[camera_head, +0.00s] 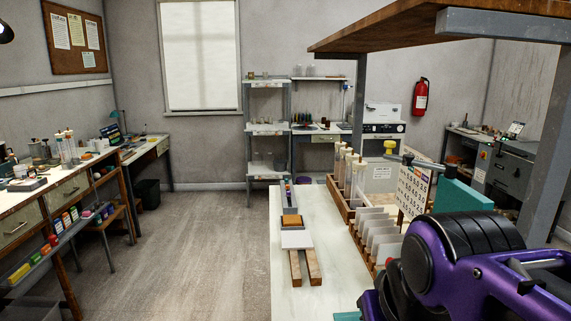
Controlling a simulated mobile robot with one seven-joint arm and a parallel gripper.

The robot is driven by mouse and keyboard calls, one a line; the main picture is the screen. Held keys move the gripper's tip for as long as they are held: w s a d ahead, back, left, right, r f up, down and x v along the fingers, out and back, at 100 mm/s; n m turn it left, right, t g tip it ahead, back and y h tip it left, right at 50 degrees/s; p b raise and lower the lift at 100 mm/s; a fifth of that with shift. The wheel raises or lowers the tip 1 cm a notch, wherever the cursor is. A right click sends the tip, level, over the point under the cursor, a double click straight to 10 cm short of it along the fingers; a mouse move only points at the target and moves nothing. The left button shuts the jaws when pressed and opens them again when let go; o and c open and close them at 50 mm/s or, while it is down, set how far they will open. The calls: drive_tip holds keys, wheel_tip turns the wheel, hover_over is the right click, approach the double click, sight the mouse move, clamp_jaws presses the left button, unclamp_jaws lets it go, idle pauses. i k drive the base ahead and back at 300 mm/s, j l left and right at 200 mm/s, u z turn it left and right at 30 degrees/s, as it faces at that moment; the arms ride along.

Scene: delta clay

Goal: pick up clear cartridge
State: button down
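Several slim, clear upright tubes with light tops (348,172) stand in a wooden rack on the white bench in the middle right. They may include the clear cartridge, but they are too small to tell. Similar clear tubes (68,148) stand on the left bench. A purple and black part of my arm fills the lower right and hides part of the bench there. My gripper's fingers are not in view.
The white bench (290,285) holds upright white plates (376,232), two wooden strips (304,266), an orange-brown block (291,221) and a chart board (413,190). A wooden shelf (400,28) on a grey post overhangs the right. The floor (200,250) left of the bench is clear.

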sight(337, 155)
drive_tip(key=k+j+u, duration=0.1)
drive_tip(key=u, duration=0.3)
drive_tip(key=j+u, duration=0.4)
drive_tip(key=k+j+u, duration=0.1)
drive_tip(key=u, duration=0.3)
drive_tip(key=j+u, duration=0.25)
drive_tip(key=u, duration=0.15)
drive_tip(key=i+j+u, duration=0.4)
drive_tip(key=i, duration=0.3)
drive_tip(key=i+z, duration=0.4)
drive_tip(key=i+j+z, duration=0.1)
drive_tip(key=i+z, duration=1.1)
drive_tip(key=i, duration=0.2)
drive_tip(key=i+j+z, duration=0.1)
drive_tip(key=i+z, duration=0.35)
drive_tip(key=i, duration=0.65)
drive_tip(key=i+z, duration=0.4)
drive_tip(key=i+j+z, duration=0.25)
drive_tip(key=i+z, duration=0.2)
drive_tip(key=k, duration=0.05)
